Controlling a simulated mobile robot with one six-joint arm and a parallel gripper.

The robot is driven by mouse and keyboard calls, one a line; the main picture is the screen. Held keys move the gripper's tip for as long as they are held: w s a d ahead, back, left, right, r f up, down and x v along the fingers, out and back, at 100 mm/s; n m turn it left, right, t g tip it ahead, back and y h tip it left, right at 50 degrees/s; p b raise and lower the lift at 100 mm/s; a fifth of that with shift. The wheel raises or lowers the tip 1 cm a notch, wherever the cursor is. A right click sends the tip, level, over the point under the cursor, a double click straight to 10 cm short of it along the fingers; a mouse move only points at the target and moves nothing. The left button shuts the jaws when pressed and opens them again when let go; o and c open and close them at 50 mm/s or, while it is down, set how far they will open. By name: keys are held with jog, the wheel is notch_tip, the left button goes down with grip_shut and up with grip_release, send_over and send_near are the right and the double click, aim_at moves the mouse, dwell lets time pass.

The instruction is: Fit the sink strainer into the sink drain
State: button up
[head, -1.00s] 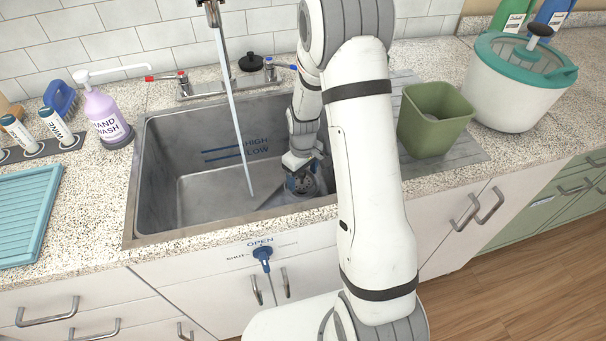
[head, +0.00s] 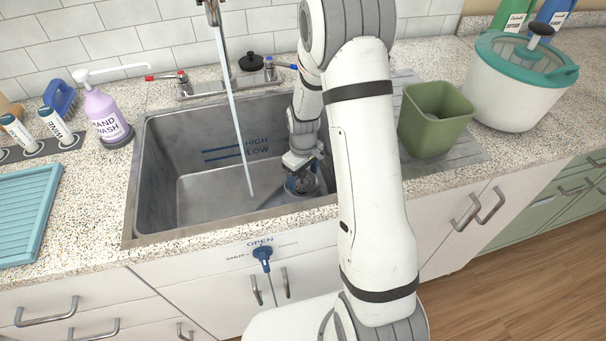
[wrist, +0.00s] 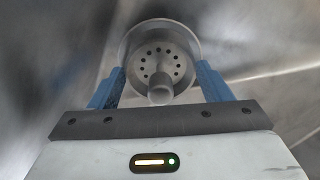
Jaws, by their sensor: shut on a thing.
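The metal sink strainer (wrist: 160,51) shows in the wrist view as a round dish with a ring of holes and a knob facing the camera. My gripper (wrist: 161,76) has its blue fingers on either side of the strainer and is shut on it. In the head view, my gripper (head: 302,181) is low in the right front part of the grey sink (head: 160,180), with the strainer mostly hidden there. The sink drain is not clearly visible. I cannot tell whether the strainer touches the drain or the sink floor.
A stream of water (head: 234,110) falls from the faucet into the sink, left of my arm. A green bin (head: 434,120) stands right of my arm, and a soap bottle (head: 104,115) stands left.

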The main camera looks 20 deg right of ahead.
jog(key=shift+f+b, duration=0.9)
jog(key=shift+f, duration=0.3)
jog(key=o, duration=1.1)
jog(key=shift+o, duration=0.2)
jog(key=shift+r, duration=0.15)
notch_tip(320, 180, up, 8)
jog(key=shift+f+p, duration=0.15)
jog(key=shift+p, duration=0.25)
jog(key=s+r+m+t+p, duration=0.1)
jog(key=s+r+m+p, duration=0.2)
jog(key=s+r, duration=0.7)
jog(key=s+r+m+t+p, duration=0.1)
jog(key=s+r+m+p, duration=0.2)
jog(key=s+r, duration=0.8)
notch_tip(320, 180, up, 5)
jog(key=shift+s+a+f+t+p, duration=0.2)
jog(key=shift+a+t+p, duration=0.15)
jog(key=shift+p, duration=0.25)
